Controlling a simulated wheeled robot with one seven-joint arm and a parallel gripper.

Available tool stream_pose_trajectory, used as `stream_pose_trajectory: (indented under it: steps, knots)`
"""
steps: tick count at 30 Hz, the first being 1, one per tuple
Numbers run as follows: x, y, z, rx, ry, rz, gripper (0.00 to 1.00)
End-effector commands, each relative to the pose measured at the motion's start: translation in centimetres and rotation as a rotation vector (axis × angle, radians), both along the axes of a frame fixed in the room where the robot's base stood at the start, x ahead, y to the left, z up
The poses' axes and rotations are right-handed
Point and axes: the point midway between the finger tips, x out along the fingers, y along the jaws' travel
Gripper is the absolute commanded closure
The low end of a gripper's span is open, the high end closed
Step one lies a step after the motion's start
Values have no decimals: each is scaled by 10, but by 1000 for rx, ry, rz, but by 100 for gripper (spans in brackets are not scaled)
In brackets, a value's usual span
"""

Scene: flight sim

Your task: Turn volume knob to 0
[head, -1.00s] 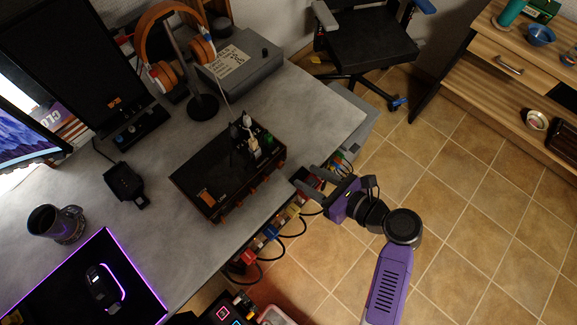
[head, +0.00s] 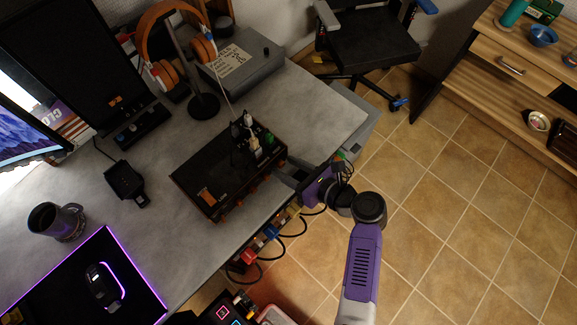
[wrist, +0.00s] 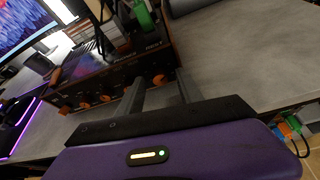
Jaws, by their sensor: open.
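A black audio box (head: 215,180) with wooden ends sits on the grey desk, and it also shows in the wrist view (wrist: 100,78). Its front face carries a row of orange knobs. The rightmost orange knob (wrist: 160,80) appears between my fingers in the wrist view. I cannot read which knob is the volume knob or where it points. My purple gripper (head: 279,172) is open at the right front corner of the box. In the wrist view my two fingers (wrist: 158,90) point at the front face, and contact cannot be told.
Plugs and adapters (head: 252,140) stand on the box top. A headphone stand (head: 203,106) and a grey case (head: 240,65) are behind it. Cables (head: 290,225) hang under the desk's front edge. A mug (head: 57,222) and mouse (head: 103,285) are at left.

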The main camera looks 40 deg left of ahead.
Motion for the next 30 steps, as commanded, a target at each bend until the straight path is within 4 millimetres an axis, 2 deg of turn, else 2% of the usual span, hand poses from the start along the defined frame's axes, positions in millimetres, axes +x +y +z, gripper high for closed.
stream_pose_trajectory:
  steps: [1, 7, 20, 30]
  knots:
    - [0, 0, 0, 0, 0, 0, 61]
    - [0, 0, 0, 0, 0, 0, 100]
    - [-1, -1, 0, -4, -51, 0, 100]
    - [-4, -1, 0, -23, -288, 0, 100]
